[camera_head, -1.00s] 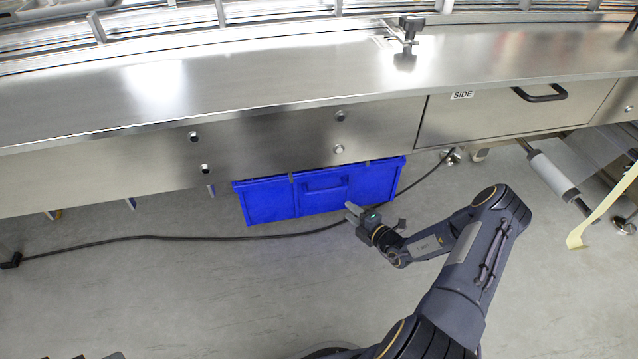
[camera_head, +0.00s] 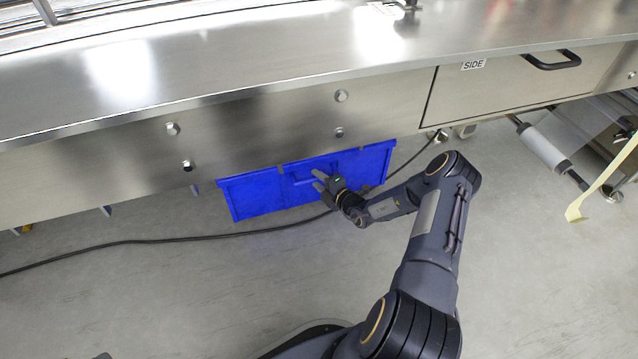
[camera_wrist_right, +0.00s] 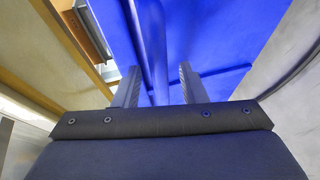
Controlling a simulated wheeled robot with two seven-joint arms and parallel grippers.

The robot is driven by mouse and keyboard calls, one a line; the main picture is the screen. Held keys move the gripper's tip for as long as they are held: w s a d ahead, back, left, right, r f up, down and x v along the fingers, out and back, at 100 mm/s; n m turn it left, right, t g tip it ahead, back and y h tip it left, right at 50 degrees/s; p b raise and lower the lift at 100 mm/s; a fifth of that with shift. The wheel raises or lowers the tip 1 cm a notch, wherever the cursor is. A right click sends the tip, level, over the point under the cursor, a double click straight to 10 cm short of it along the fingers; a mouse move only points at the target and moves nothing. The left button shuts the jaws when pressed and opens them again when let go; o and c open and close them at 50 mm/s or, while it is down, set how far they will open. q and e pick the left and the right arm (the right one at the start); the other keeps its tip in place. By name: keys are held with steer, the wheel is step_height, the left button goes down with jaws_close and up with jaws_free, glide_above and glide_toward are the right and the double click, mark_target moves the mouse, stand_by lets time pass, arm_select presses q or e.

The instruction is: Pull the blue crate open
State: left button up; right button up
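The blue crate (camera_head: 262,192) sits under the steel machine, its front face with a horizontal handle (camera_head: 312,178) toward me. My right gripper (camera_head: 319,180) is at the front of the crate by the handle. In the right wrist view the two fingers of my right gripper (camera_wrist_right: 160,88) are apart. The crate's handle (camera_wrist_right: 153,45) runs as a bar between them, with a gap on each side. The crate's blue face (camera_wrist_right: 215,35) fills the top of that view. My left gripper does not show.
The steel machine's front panel (camera_head: 255,130) hangs over the crate. A drawer with a black handle (camera_head: 551,60) is at right. A black cable (camera_head: 150,241) lies on the floor in front of the crate. A roller (camera_head: 546,148) stands at right. Open floor lies in front.

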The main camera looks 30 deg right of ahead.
jaws_close()
steer(key=shift+s, duration=0.1)
stand_by(0.3)
